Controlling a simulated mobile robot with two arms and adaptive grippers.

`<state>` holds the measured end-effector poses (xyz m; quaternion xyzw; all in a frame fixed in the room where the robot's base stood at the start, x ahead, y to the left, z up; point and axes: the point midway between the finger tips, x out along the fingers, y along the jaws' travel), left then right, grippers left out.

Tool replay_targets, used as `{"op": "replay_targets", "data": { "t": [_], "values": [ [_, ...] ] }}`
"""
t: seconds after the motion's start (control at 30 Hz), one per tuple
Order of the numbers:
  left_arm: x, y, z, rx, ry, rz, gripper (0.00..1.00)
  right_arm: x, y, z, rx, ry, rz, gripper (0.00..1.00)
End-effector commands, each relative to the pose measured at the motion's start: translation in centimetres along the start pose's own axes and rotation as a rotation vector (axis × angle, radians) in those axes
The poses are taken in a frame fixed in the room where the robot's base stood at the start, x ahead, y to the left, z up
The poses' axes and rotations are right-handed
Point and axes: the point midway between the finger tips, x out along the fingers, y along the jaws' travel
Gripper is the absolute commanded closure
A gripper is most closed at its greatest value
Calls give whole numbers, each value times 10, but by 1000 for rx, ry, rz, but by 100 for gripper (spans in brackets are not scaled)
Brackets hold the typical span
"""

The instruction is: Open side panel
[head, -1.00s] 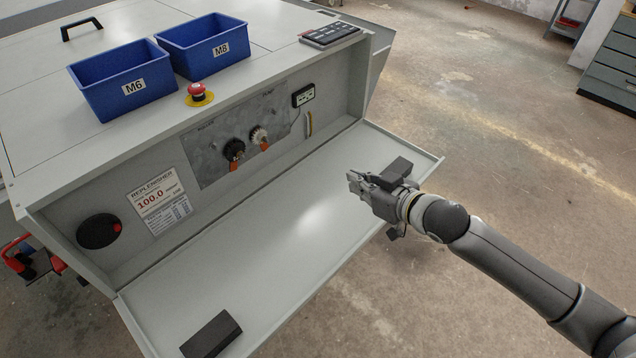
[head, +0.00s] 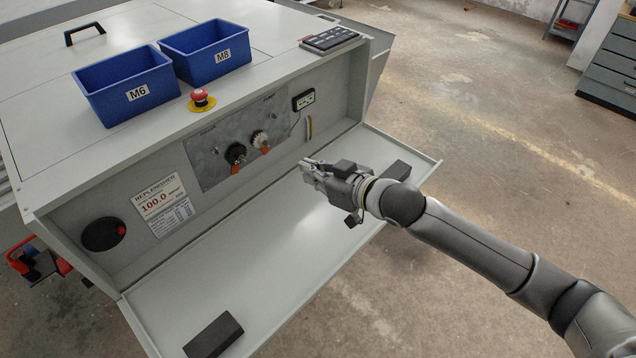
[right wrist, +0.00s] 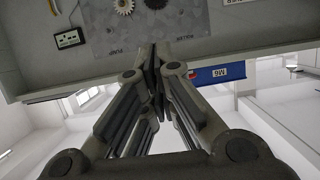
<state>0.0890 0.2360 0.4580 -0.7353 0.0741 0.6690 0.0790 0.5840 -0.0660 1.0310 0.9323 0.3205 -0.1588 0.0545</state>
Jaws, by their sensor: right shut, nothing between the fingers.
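The side panel (head: 285,255) of the plate processor is folded down and lies open, sloping outward from the lower edge of the machine's side. Two dark blocks are on its face, one near the front-left corner (head: 213,335) and one near the far-right end (head: 397,171). My right gripper (head: 305,168) is above the panel, in front of the opened side, shut and empty. In the right wrist view its fingers (right wrist: 155,60) are closed together, pointing toward the grey valve plate (right wrist: 165,30). My left gripper is not in view.
The opened side shows two orange-handled valves (head: 236,156), a socket (head: 303,99), a replenisher label (head: 163,204) and a round black recess (head: 103,234). Blue bins (head: 126,93) and a red emergency button (head: 200,96) stand on top. Floor (head: 500,200) to the right is clear.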

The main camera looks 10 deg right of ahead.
Motion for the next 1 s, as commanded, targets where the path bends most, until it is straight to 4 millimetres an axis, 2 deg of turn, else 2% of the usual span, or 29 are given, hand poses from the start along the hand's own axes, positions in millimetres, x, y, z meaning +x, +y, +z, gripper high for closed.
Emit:
{"op": "replay_targets", "data": {
  "t": [0.07, 0.1, 0.2, 0.4, 0.77, 0.87, 1.0],
  "values": [
    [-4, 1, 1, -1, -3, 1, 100, 12, -1, -2, 1, 1, -1, 100],
    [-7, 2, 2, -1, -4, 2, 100, 6, 0, 9, 3, -7, 0, 100],
    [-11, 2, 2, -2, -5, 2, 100, 0, -1, 22, 1, -4, -1, 100],
    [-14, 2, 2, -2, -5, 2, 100, -4, 0, 36, 0, -2, 0, 100],
    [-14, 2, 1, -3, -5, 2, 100, -5, 0, 38, -1, 0, -1, 100],
    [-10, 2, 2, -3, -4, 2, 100, -5, 0, 43, 1, 6, -1, 100],
    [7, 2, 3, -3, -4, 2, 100, -8, -1, 60, 4, 37, -1, 100]
  ]
}}
